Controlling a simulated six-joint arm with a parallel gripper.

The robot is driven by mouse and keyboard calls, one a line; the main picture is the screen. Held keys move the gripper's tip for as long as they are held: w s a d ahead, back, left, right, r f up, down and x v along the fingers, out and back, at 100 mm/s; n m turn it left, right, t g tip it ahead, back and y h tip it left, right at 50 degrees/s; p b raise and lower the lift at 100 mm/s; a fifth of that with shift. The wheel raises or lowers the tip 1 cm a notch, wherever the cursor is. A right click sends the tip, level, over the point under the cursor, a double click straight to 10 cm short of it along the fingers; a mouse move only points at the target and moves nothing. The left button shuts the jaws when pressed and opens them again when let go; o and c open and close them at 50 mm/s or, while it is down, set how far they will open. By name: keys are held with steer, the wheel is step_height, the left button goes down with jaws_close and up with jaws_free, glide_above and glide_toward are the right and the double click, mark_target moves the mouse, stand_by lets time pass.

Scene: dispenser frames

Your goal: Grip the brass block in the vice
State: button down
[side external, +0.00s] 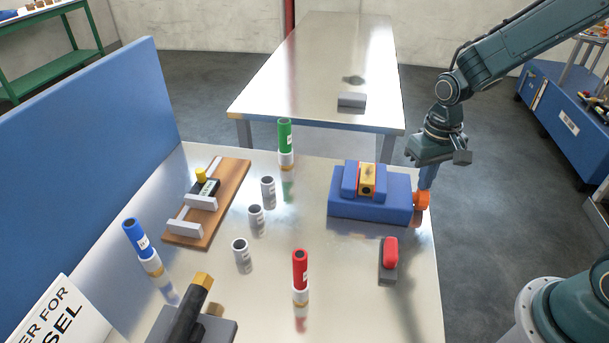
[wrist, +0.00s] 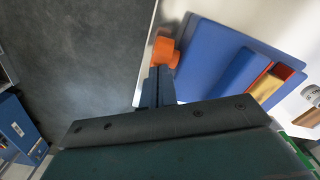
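The blue vice (side external: 370,208) stands at the right side of the steel table, with an orange handle (side external: 421,201) at its right end. The brass block (side external: 367,178) sits between the vice's two jaws; any small gap there is hard to judge. My gripper (side external: 426,187) points down at the handle. In the wrist view its fingers (wrist: 158,84) are close together with their tips at the handle; whether they touch it is unclear.
A red-topped switch (side external: 390,252) stands in front of the vice. Several grey cups (side external: 256,217) and a wooden board (side external: 235,185) lie left. A blue panel (side external: 90,160) borders the table.

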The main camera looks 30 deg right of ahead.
steer(key=shift+w+d, duration=0.2)
steer(key=shift+w, duration=0.05)
stand_by(0.5)
steer(key=shift+r, duration=0.3)
steer(key=shift+r, duration=0.55)
steer(key=shift+s+a, duration=0.1)
stand_by(0.4)
steer(key=shift+s+a, duration=0.8)
steer(key=shift+s, duration=0.05)
steer(key=shift+f, duration=0.85)
stand_by(0.5)
steer(key=shift+w+d, duration=0.35)
stand_by(1.6)
